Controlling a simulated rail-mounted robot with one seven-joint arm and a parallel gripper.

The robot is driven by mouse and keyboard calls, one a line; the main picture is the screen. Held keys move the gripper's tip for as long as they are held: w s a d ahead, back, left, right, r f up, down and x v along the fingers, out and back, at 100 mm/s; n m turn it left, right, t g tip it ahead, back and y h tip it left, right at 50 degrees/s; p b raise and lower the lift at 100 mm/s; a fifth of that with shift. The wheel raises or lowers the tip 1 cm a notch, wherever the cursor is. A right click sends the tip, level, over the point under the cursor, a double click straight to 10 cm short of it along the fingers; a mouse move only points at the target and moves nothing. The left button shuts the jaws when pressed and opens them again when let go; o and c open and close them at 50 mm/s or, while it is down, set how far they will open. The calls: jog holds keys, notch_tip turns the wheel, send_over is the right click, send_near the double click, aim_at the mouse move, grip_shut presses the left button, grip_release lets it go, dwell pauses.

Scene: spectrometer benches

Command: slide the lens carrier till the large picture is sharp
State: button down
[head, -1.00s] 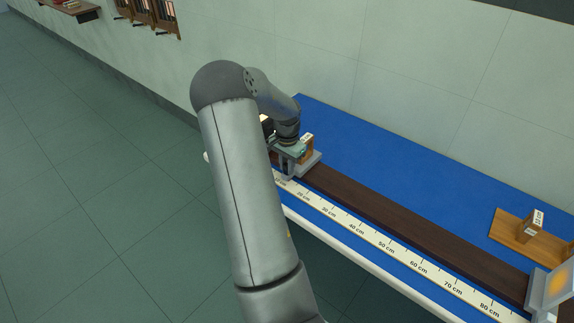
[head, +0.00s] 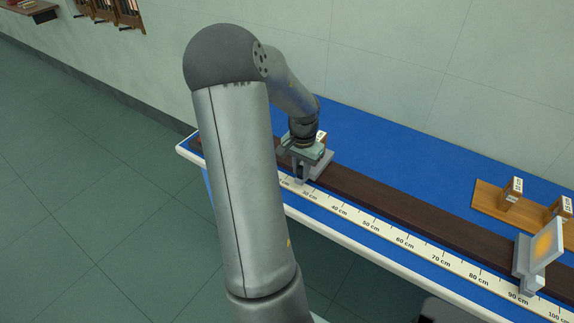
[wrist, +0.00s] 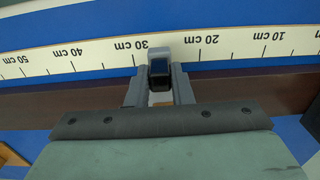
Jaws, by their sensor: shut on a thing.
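The lens carrier (head: 318,165) is a grey piece on the dark rail, mostly covered by my arm and gripper in the head view. My gripper (head: 301,168) is at the carrier. In the wrist view my gripper (wrist: 159,88) has its two grey fingers on either side of the carrier's dark upright grip (wrist: 159,72); it is shut on it. The grip stands between the 20 and 30 cm marks, closer to 30. The screen (head: 541,245) stands on the rail near 90 cm and shows a blurred orange patch without clear detail. The lens glass is hidden.
The dark rail (head: 400,215) runs clear between carrier and screen. A white scale (head: 385,233) lies along its front on the blue bench. A wooden board (head: 489,204) with labelled wooden blocks (head: 513,190) sits behind the rail, near the screen.

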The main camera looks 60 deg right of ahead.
jog(key=shift+s+b, duration=0.5)
jog(key=shift+s, duration=1.6)
jog(key=c, duration=1.3)
grip_release()
notch_tip(320, 180, up, 18)
jog(key=shift+f, duration=0.25)
